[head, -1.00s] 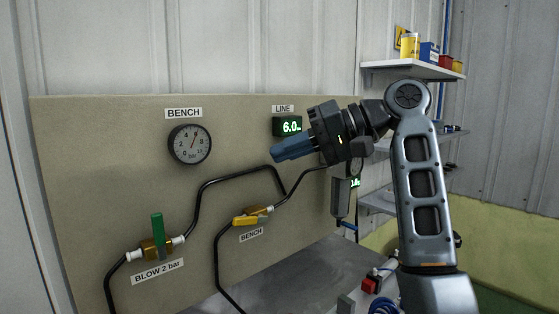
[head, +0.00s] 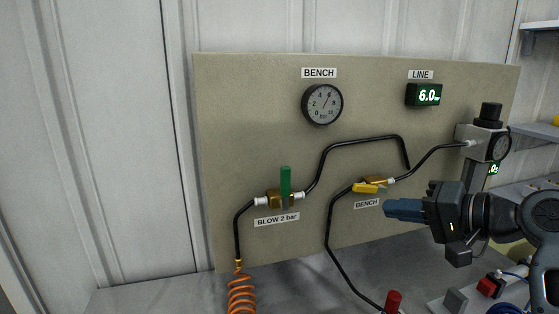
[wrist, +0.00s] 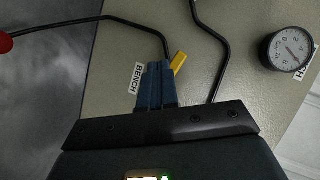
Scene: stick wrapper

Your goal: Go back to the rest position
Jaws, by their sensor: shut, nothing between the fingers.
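My gripper (head: 392,209) has blue fingers and is shut with nothing between them. In the head view it is at the right, in front of the board, just right of and below the yellow-handled BENCH valve (head: 370,186). In the wrist view the closed fingers (wrist: 155,68) point toward the board, beside the yellow handle (wrist: 179,63). I cannot tell the exact gap between fingers and board. The handle lies roughly along its pipe.
The board (head: 230,130) carries a BENCH gauge (head: 322,104), a LINE display (head: 424,95) reading 6.0 and a BLOW valve with an upright green handle (head: 285,182). An orange coiled hose (head: 240,293) hangs at lower left. A red-topped item (head: 393,300) stands on the bench.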

